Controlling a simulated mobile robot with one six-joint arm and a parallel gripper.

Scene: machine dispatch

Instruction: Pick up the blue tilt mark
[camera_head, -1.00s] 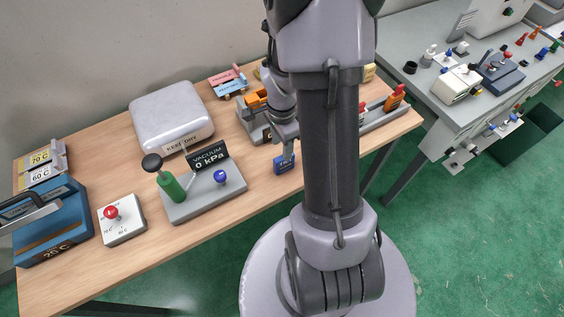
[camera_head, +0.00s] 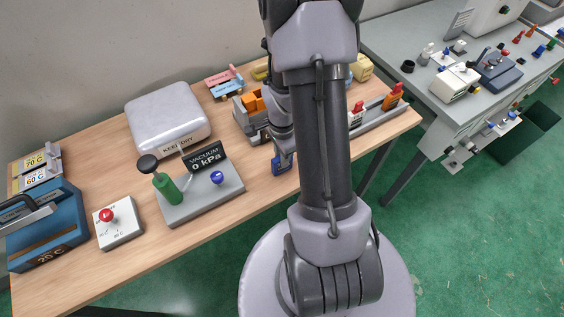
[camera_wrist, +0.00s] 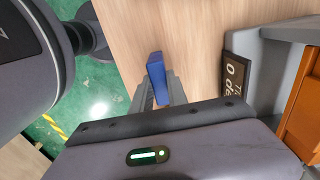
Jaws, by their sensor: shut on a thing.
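The blue tilt mark (camera_head: 281,166) is a small blue block near the front edge of the wooden table, partly hidden by my arm in the head view. In the wrist view, the blue tilt mark (camera_wrist: 157,78) stands between the fingers of my gripper (camera_wrist: 155,97). My gripper is shut on it. In the head view, my gripper (camera_head: 284,158) is mostly hidden behind my own arm. I cannot tell whether the block still touches the table.
A vacuum stand with a green lever (camera_head: 167,188) and a white box (camera_head: 168,118) lie to the left. Behind the gripper is a grey fixture with orange parts (camera_head: 251,102); a dark sign (camera_wrist: 233,76) shows beside it. Bare table (camera_head: 255,195) lies in front.

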